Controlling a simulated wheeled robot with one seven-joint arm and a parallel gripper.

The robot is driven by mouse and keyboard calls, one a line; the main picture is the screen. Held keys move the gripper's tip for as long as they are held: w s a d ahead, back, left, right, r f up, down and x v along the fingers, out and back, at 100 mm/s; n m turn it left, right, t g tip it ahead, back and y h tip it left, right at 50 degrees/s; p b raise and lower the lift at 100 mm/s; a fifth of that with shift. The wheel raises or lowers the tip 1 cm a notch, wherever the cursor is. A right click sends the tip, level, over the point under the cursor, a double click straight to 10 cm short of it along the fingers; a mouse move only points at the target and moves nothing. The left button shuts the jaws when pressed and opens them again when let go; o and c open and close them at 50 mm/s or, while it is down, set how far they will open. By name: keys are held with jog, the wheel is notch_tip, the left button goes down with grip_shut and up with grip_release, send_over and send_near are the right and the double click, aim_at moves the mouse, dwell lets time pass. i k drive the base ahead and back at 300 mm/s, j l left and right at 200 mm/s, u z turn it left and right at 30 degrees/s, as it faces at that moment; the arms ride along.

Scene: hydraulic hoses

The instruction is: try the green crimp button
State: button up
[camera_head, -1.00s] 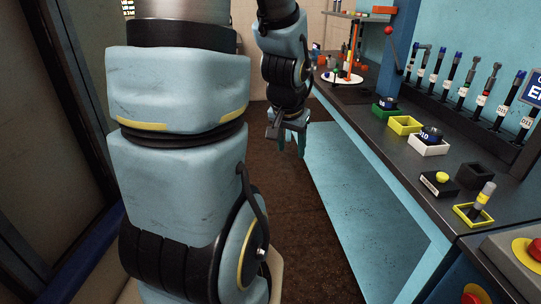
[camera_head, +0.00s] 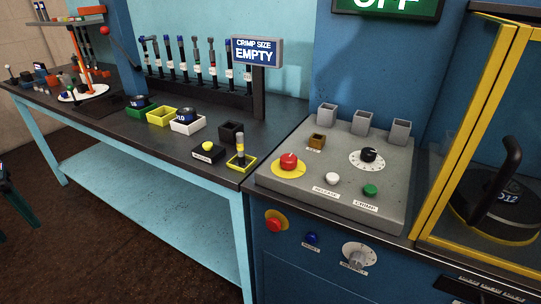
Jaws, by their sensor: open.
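The green crimp button (camera_head: 370,190) sits on the sloped grey control panel (camera_head: 290,207), above a label reading CRIMP. A white button (camera_head: 332,179) labelled RELEASE is to its left, and a red button on a yellow ring (camera_head: 289,161) is further left. A black dial (camera_head: 369,155) is above the green button. My gripper (camera_head: 4,190) shows only in part at the far left edge, low and well away from the panel. It is open, and nothing shows in it.
A sign (camera_head: 257,51) reads CRIMP SIZE EMPTY. A yellow-framed guard (camera_head: 468,130) encloses a D12 die at the right. The bench (camera_head: 130,135) holds trays, dies and a rack of hoses. Another red button (camera_head: 274,222) is on the front face.

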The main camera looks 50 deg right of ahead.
aim_at(370, 190)
jog(key=z, duration=3.15)
jog(key=i+l, duration=0.1)
jog(key=l, duration=0.45)
jog(key=i+l, duration=0.1)
jog(key=l, duration=0.4)
jog(key=i+l, duration=0.1)
jog(key=l, duration=0.45)
jog(key=u, duration=3)
